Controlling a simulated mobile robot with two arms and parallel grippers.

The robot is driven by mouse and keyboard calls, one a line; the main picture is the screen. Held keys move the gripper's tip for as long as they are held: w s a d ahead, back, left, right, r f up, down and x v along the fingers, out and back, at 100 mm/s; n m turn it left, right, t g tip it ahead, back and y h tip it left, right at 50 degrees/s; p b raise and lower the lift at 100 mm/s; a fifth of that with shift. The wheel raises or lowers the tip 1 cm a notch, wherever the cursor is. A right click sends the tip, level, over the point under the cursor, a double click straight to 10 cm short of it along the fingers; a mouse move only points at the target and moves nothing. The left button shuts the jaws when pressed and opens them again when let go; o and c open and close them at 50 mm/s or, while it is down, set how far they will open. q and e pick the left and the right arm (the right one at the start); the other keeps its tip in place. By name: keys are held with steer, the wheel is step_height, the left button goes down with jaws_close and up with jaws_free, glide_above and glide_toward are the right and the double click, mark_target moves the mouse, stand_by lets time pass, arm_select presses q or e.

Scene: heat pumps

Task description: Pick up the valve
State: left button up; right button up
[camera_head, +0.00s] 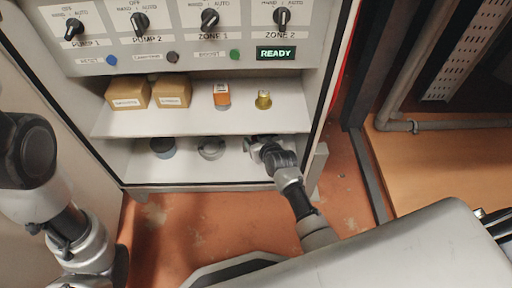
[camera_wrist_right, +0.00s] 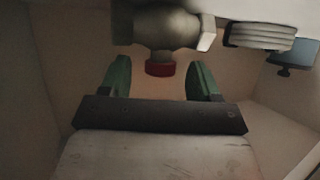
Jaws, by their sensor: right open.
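The valve (camera_wrist_right: 165,28) shows in the right wrist view as a grey metal body with a red round part (camera_wrist_right: 160,68) towards my gripper. In the head view it is mostly hidden by my right gripper (camera_head: 266,148), which is at the right end of the cabinet's lower shelf. In the right wrist view the two green fingers of my right gripper (camera_wrist_right: 160,78) are apart. The red part shows between their tips, and I cannot tell whether they touch it. My left arm is at the left of the head view, and its gripper does not show.
On the lower shelf (camera_head: 190,172), a silver ring-like part (camera_head: 210,148) and a blue-grey round item (camera_head: 162,147) stand left of the gripper. The upper shelf (camera_head: 190,122) holds two cardboard boxes (camera_head: 128,94), an orange-and-white item (camera_head: 221,95) and a brass fitting (camera_head: 263,100). Cabinet walls limit the sides.

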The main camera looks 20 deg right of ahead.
steer(key=shift+c, duration=0.3)
jaws_close()
steer(key=shift+r, duration=0.2)
